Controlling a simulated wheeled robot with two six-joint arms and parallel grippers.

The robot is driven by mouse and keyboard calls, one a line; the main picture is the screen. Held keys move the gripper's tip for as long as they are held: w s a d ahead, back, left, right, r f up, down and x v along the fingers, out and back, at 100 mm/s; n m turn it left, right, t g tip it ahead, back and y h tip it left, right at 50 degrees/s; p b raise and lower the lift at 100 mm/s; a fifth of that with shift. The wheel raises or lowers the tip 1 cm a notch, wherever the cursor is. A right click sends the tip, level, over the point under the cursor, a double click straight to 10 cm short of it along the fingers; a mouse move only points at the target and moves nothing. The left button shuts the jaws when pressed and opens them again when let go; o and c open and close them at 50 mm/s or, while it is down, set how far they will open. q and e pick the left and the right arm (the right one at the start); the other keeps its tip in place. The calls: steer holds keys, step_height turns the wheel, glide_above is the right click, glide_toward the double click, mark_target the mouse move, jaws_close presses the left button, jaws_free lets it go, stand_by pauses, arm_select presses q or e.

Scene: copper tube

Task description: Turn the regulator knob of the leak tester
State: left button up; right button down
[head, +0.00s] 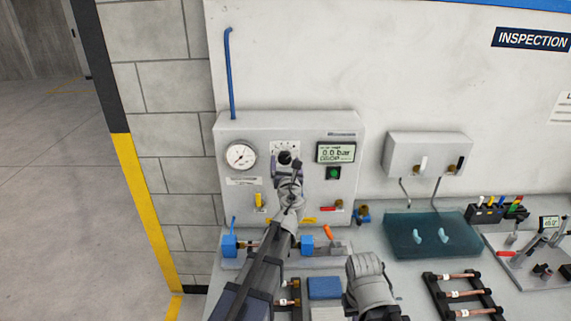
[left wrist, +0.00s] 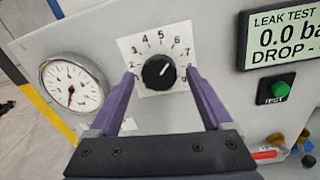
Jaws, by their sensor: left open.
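The leak tester (head: 225,135) is a pale grey box against the back wall. Its black round regulator knob (head: 284,157) sits on a white dial plate, and it also shows in the left wrist view (left wrist: 159,72). A white mark on the knob points to the upper right, roughly toward the 6 to 7 side of the printed scale. My left gripper (head: 286,164) is in front of the knob. In the left wrist view its purple fingers (left wrist: 159,76) are open, one on each side of the knob, with a gap to it on both sides.
A pressure gauge (left wrist: 72,97) is left of the knob; the display (head: 336,152) and green test button (left wrist: 279,90) are right. The gauge needle points down, and the display reads 0.0 bar. Below are valves, blue clamps (head: 229,245) and a copper-tube rack (head: 437,297).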

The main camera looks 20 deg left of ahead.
arm_select(q)
jaws_close()
stand_by(0.7)
